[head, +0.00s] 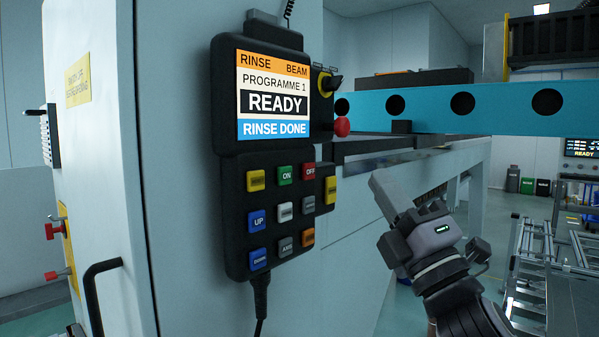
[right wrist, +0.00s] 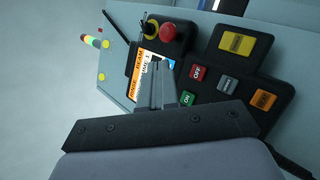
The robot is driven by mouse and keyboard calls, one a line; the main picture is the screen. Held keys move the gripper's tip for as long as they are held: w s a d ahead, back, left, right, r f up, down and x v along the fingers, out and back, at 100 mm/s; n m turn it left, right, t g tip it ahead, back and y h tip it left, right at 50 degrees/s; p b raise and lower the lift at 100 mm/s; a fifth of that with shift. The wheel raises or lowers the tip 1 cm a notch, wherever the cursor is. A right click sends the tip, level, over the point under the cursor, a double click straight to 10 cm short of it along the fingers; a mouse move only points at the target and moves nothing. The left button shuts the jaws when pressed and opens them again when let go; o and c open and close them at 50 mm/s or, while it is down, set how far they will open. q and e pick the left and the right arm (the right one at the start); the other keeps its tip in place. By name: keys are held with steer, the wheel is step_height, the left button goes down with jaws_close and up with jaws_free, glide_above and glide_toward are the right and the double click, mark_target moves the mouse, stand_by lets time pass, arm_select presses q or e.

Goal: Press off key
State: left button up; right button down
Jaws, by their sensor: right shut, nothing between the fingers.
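The red OFF key (head: 309,172) is at the top right of the key block on a black hand pendant (head: 225,130) hung on a pale cabinet. The OFF key also shows in the right wrist view (right wrist: 197,74), to the right of my fingers. My right gripper (head: 378,182) is shut and empty, to the right of the pendant, its fingers pointing up and left. In the right wrist view its fingertips (right wrist: 161,68) overlap the pendant's screen in the picture. I see a gap between gripper and key in the head view. My left gripper is not in view.
The green ON key (head: 285,175) sits left of OFF and a yellow side key (head: 330,190) sits right of it. A red knob (head: 342,127) and a black switch stick out at the pendant's upper right. The screen (head: 272,95) reads READY. A blue beam (head: 430,106) runs behind.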

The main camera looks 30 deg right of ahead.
mark_target(309, 171)
steer(key=shift+s+r, duration=0.1)
steer(key=shift+r, duration=0.05)
steer(key=w+a, duration=0.3)
steer(key=w, duration=0.5)
steer(key=shift+a, duration=0.15)
stand_by(0.3)
steer(key=shift+w, duration=0.25)
stand_by(1.8)
steer(key=shift+w+a, duration=0.2)
steer(key=shift+w, duration=0.05)
steer(key=shift+w+a, duration=0.1)
steer(key=shift+w, duration=0.3)
stand_by(0.6)
steer(key=shift+s, duration=0.15)
steer(key=shift+s+d, duration=0.3)
steer(key=shift+s, duration=0.35)
